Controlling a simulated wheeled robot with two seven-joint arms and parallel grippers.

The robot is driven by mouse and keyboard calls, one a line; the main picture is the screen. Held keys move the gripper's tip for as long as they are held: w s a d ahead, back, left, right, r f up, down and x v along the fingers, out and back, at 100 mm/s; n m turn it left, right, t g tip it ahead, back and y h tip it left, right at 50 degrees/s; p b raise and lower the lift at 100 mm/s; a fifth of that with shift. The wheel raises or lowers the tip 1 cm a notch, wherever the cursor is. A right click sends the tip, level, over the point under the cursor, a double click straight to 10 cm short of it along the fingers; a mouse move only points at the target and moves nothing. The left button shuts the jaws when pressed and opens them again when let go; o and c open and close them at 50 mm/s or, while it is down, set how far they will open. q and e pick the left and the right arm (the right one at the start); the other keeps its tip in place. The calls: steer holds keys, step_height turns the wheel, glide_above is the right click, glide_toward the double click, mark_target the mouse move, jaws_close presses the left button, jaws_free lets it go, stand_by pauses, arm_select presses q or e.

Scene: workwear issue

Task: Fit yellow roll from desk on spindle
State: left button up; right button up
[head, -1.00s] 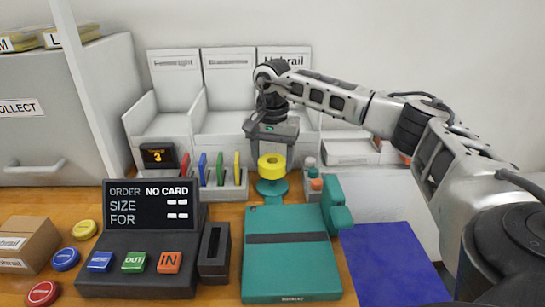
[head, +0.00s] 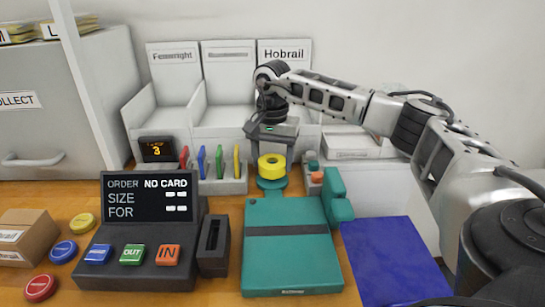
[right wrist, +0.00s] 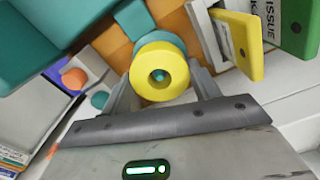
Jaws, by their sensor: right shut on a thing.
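The yellow roll (head: 265,168) is in my right gripper (head: 272,152), just above the round teal spindle base (head: 270,184) behind the teal slab. In the right wrist view the yellow roll (right wrist: 142,80) sits between the two fingers of my right gripper (right wrist: 163,88). A bit of teal shows through its hole, and the teal spindle (right wrist: 160,39) shows behind it. I cannot tell whether the roll rests on the base or is slightly above it. My left gripper is not in view.
A rack of coloured tags (head: 232,186) stands left of the spindle, and small round pieces (head: 316,178) stand right. An order console (head: 140,240) is at front left, a blue mat (head: 390,260) at right.

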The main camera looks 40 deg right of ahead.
steer(key=shift+f+b, duration=0.45)
steer(key=shift+f, duration=0.4)
stand_by(0.4)
steer(key=o, duration=1.1)
